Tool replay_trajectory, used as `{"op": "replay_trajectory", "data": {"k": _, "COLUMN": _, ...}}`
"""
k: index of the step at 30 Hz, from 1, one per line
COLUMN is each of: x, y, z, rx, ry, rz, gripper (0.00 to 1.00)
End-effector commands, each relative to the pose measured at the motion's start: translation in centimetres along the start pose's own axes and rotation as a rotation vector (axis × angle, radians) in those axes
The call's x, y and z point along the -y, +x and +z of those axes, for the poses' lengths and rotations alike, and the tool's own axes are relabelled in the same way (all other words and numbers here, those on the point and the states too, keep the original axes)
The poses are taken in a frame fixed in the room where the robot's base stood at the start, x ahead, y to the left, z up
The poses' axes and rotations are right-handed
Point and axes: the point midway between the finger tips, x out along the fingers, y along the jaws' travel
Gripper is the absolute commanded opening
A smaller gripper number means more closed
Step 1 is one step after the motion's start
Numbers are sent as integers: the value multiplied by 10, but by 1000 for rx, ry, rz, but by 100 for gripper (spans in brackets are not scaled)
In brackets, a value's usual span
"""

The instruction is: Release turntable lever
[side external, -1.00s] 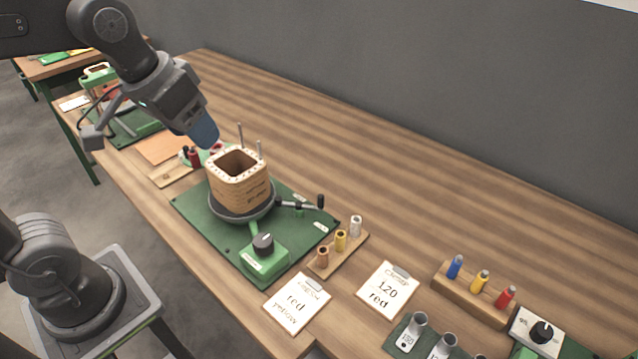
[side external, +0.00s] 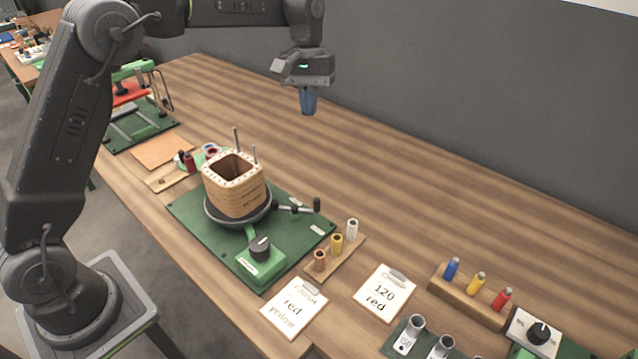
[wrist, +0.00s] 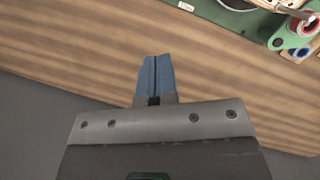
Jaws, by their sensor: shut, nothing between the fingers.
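The turntable (side external: 213,212) sits on a green base plate (side external: 190,222) and carries a square wooden coil former (side external: 238,198) with two upright rods. A green block with a black knob (side external: 260,250) stands at the plate's front. My gripper (side external: 308,112) hangs high above the table, behind and to the right of the turntable, apart from the lever. Its blue fingers point down, closed together and empty. In the wrist view the fingers (wrist: 153,58) are over bare table.
A rack of small spools (side external: 337,246), paper cards (side external: 294,305) and a rack with blue, yellow and red pegs (side external: 474,297) lie to the front right. A green fixture with a red part (side external: 128,95) stands at the far left.

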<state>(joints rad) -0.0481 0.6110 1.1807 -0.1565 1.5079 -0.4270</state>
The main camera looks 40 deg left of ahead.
Motion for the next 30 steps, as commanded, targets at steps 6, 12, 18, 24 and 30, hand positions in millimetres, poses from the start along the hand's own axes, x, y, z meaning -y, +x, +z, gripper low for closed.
{"op": "replay_trajectory", "data": {"k": 6, "x": -10, "y": 44, "z": -39, "rx": 105, "ry": -76, "rz": -23, "gripper": 0}}
{"op": "replay_trajectory", "data": {"k": 12, "x": -13, "y": 66, "z": -54, "rx": 157, "ry": -114, "rz": -36, "gripper": 0}}
{"op": "replay_trajectory", "data": {"k": 18, "x": -14, "y": 72, "z": -58, "rx": 169, "ry": -125, "rz": -39, "gripper": 0}}
{"op": "replay_trajectory", "data": {"k": 24, "x": -14, "y": 72, "z": -57, "rx": 168, "ry": -124, "rz": -39, "gripper": 0}}
{"op": "replay_trajectory", "data": {"k": 30, "x": -14, "y": 78, "z": -56, "rx": 169, "ry": -123, "rz": -40, "gripper": 0}}
